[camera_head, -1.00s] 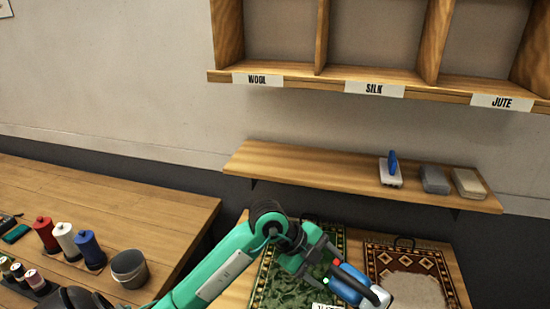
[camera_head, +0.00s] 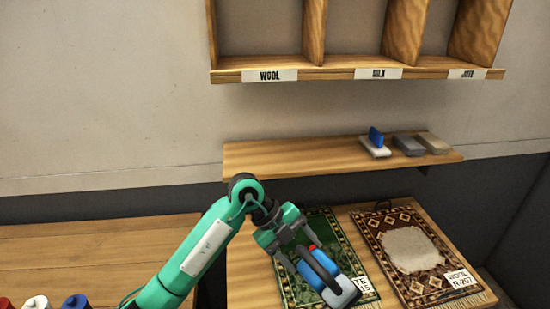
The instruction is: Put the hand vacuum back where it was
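The hand vacuum (camera_head: 318,275) is blue with a dark handle, a red spot and a pale grey end. My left gripper (camera_head: 295,246) is shut on the hand vacuum and holds it in front of the green patterned rug (camera_head: 293,290). The vacuum hides part of that rug and its label. I cannot tell how high above the rug it is. My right gripper is not in view.
A brown patterned rug (camera_head: 447,251) with a pale patch and a WOOL label lies to the right. A wall shelf (camera_head: 270,158) carries a blue-handled brush (camera_head: 375,146) and two blocks at its right; its left is bare. Labelled cubbies (camera_head: 330,72) hang above. Spools stand lower left.

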